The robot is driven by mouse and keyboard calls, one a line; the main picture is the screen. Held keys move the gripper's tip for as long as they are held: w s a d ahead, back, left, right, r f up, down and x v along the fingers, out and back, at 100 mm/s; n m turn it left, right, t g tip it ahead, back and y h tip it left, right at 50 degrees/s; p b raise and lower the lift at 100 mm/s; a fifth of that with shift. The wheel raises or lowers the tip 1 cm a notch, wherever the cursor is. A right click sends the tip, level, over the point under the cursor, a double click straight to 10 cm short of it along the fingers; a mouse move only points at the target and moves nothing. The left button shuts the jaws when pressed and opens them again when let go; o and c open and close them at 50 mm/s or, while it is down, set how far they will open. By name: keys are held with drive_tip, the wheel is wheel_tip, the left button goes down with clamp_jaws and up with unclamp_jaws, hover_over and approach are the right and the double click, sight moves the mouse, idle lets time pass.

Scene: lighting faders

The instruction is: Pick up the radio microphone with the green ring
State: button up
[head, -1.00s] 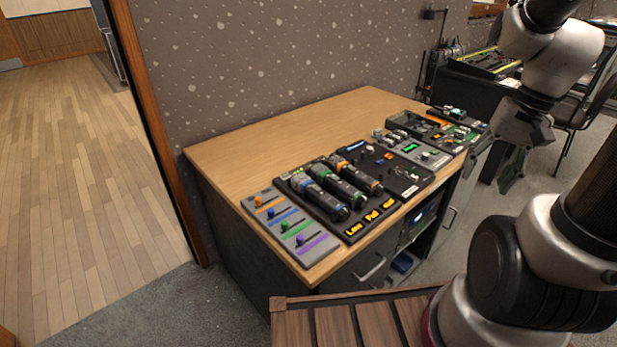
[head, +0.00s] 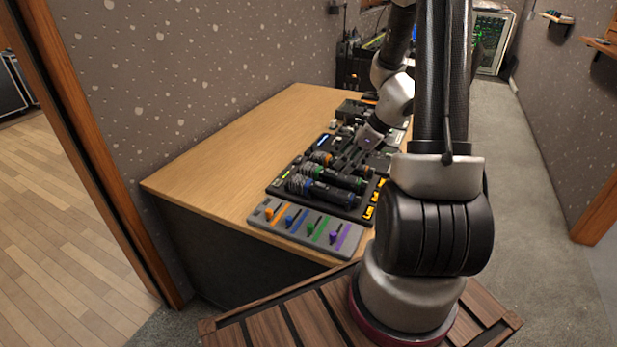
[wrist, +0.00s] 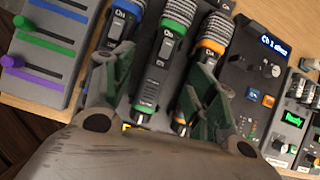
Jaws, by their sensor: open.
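The microphone with the green ring (wrist: 160,65) lies in a dark tray between two others in the wrist view. It also shows in the head view (head: 343,179). The blue-ringed microphone (wrist: 124,20) is to its left, partly behind one finger. The orange-ringed microphone (wrist: 207,42) is to its right, its lower body partly behind the other finger. My gripper (wrist: 164,68) is open, with the green-ringed microphone's body showing between its fingers. It holds nothing and appears above the tray. In the head view my gripper (head: 352,153) is small and partly lost among the dark gear.
A grey fader panel (head: 308,230) with orange, blue, green and purple knobs lies beside the tray. On the other side is a dark panel with a lit blue display (wrist: 271,45). The wooden desktop (head: 230,160) behind is clear.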

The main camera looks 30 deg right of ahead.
sight(335, 174)
drive_tip(key=shift+w+d+m, duration=0.1)
drive_tip(key=shift+d+m, duration=0.05)
drive_tip(key=shift+m, duration=0.35)
drive_tip(key=shift+w+f, duration=0.1)
drive_tip(key=shift+f, duration=0.2)
drive_tip(key=x, duration=0.7)
drive_tip(key=shift+f, duration=0.15)
clamp_jaws()
